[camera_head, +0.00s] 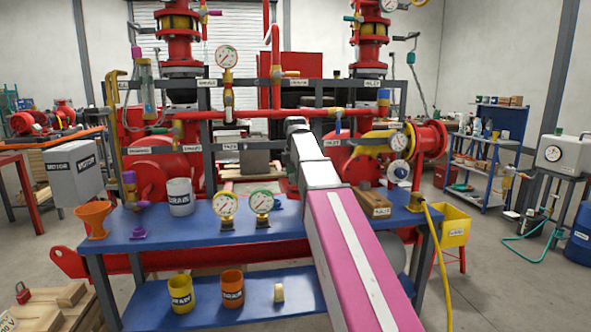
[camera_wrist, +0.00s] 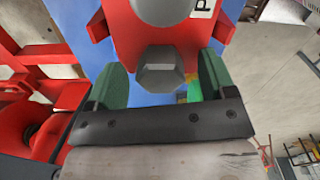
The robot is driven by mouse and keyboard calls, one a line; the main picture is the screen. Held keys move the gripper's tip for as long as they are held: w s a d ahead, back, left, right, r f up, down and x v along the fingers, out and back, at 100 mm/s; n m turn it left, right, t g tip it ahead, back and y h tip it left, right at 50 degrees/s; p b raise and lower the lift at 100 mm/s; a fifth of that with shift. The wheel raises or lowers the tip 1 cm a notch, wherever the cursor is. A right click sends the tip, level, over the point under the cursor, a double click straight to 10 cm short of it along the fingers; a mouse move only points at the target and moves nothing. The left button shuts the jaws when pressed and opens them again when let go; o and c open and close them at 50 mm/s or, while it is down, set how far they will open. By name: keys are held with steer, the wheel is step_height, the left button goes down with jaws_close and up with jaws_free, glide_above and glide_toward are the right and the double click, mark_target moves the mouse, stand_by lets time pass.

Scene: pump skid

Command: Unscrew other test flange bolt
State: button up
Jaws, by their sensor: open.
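In the wrist view a grey hexagonal bolt head (camera_wrist: 163,78) stands out from a red flange body (camera_wrist: 125,42). My gripper (camera_wrist: 161,80) is open, with one green-padded finger on each side of the bolt head. Gaps show between the pads and the bolt, and neither pad is seen to touch it. A second round grey metal part (camera_wrist: 163,8) shows at the top edge; I cannot tell if it is another bolt. In the head view my white and pink arm reaches to the pipework, and its own links hide the gripper and the bolt.
A blue workbench (camera_head: 160,238) carries gauges (camera_head: 226,206), a white mug (camera_head: 180,197), an orange funnel (camera_head: 93,218) and a wooden block (camera_head: 373,204). A red pipe (camera_head: 265,114) and grey frame posts crowd the arm's end. A yellow bin (camera_head: 454,228) stands right of the bench.

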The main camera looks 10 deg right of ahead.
steer(key=c, duration=1)
steer(key=shift+o, duration=0.3)
steer(key=shift+c, duration=0.4)
steer(key=n, duration=1)
steer(key=o, duration=1)
